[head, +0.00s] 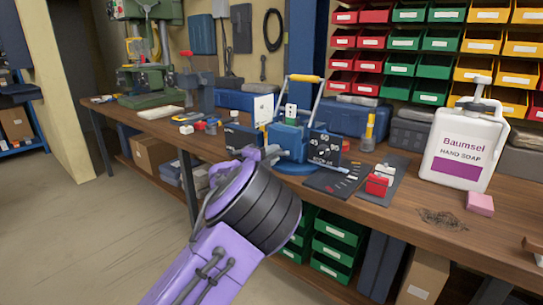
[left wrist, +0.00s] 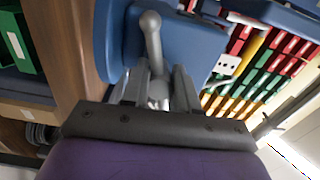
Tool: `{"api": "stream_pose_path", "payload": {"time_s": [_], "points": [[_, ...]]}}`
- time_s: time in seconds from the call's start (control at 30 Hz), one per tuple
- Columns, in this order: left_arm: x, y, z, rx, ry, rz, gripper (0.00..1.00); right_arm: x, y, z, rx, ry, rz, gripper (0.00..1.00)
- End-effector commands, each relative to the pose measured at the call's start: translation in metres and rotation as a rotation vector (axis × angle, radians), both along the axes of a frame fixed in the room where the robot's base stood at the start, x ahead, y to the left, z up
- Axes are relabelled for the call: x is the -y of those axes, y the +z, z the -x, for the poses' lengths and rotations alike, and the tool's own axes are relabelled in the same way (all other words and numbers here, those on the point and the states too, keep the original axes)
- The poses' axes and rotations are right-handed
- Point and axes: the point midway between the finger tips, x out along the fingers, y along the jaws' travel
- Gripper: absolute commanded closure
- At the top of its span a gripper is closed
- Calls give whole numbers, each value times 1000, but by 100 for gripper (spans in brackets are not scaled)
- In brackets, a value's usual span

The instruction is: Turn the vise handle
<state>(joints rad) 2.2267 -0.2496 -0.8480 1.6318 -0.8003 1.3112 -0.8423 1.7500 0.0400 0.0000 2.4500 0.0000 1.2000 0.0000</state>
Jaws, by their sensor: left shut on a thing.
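A blue vise (head: 288,137) on a round blue base stands at the front edge of the workbench, in the middle of the head view. Its grey metal handle (left wrist: 152,45), a bar with a rounded end, shows in the left wrist view against the blue body (left wrist: 185,45). My left gripper (head: 262,154), on the purple arm, is at the front of the vise. In the left wrist view its two fingers (left wrist: 158,88) are shut on the handle, one on each side. The rounded end sticks out beyond the fingers. My right gripper is not in view.
A dial plate (head: 324,148) and a dark scale plate (head: 336,180) sit right of the vise. A red block (head: 377,185), a soap bottle (head: 465,145) and a pink sponge (head: 480,203) are farther right. Green bins (head: 332,250) are under the bench (head: 405,220).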

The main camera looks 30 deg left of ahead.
Motion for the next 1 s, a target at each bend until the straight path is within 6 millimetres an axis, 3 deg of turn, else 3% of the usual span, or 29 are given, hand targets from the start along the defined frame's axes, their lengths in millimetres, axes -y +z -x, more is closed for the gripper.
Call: {"api": "stream_pose_path", "payload": {"time_s": [0.03, 0.27, 0.3, 0.37, 0.73, 1.0], "points": [[1, -7, 1, -14, -2, 1, 100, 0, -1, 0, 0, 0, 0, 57], [1, -7, 1, -14, -2, 1, 100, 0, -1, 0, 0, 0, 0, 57], [1, -7, 1, -14, -2, 1, 65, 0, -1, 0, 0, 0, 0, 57], [1, -7, 0, -13, -2, 1, 46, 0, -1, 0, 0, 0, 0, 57], [0, -2, 8, -5, 0, 0, 46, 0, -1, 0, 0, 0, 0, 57], [-6, -4, 69, -7, 2, 0, 46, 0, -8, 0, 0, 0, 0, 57]]}}
